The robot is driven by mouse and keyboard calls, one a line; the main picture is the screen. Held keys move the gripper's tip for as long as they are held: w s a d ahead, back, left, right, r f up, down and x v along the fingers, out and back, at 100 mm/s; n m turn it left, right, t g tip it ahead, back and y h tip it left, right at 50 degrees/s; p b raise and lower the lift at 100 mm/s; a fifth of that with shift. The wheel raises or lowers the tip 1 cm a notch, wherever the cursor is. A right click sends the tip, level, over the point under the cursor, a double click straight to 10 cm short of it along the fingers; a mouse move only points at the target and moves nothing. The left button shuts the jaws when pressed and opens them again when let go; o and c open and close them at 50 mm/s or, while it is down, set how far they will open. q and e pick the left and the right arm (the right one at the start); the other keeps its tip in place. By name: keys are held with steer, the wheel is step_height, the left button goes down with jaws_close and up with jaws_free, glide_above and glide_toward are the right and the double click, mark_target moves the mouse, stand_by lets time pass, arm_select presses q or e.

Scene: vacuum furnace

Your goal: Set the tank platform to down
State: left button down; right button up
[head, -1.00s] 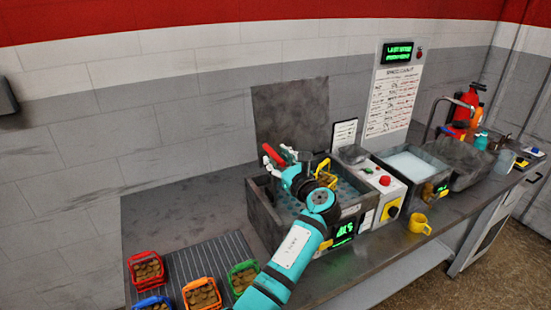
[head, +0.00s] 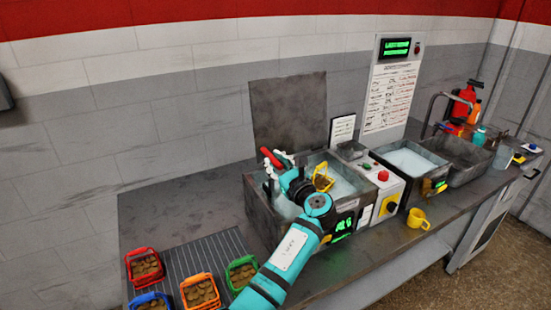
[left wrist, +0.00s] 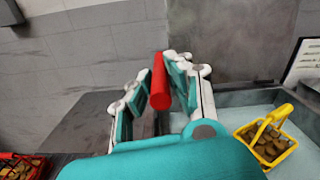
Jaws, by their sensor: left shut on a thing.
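The tank (head: 265,222) stands on the bench with its lid raised at the back. Inside it, pale liquid surrounds a yellow basket (head: 323,179) of brown pieces; the platform beneath is hidden. The basket also shows at the right of the left wrist view (left wrist: 266,142). My left gripper (head: 274,162) is over the tank's left side, shut on a red handle (left wrist: 159,84), which shows between the fingers in the left wrist view. What the handle joins onto is mostly hidden by my gripper. My right gripper is not in view.
Red (head: 144,265), blue, orange and green (head: 241,272) baskets stand at the bench's front left. A control box (head: 386,187) with red and yellow controls and a second basin (head: 410,162) stand right of the tank. A yellow mug (head: 418,219) is near the front edge.

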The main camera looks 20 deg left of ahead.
arm_select(q)
step_height(320, 180, down, 5)
steer(key=shift+r+b, duration=0.15)
steer(key=shift+b, duration=0.35)
steer(key=c, duration=1.2)
jaws_free()
steer(key=shift+r, duration=0.15)
steer(key=shift+c, duration=0.2)
steer(key=shift+w, duration=0.1)
steer(key=shift+d, duration=0.2)
steer(key=v, duration=0.7)
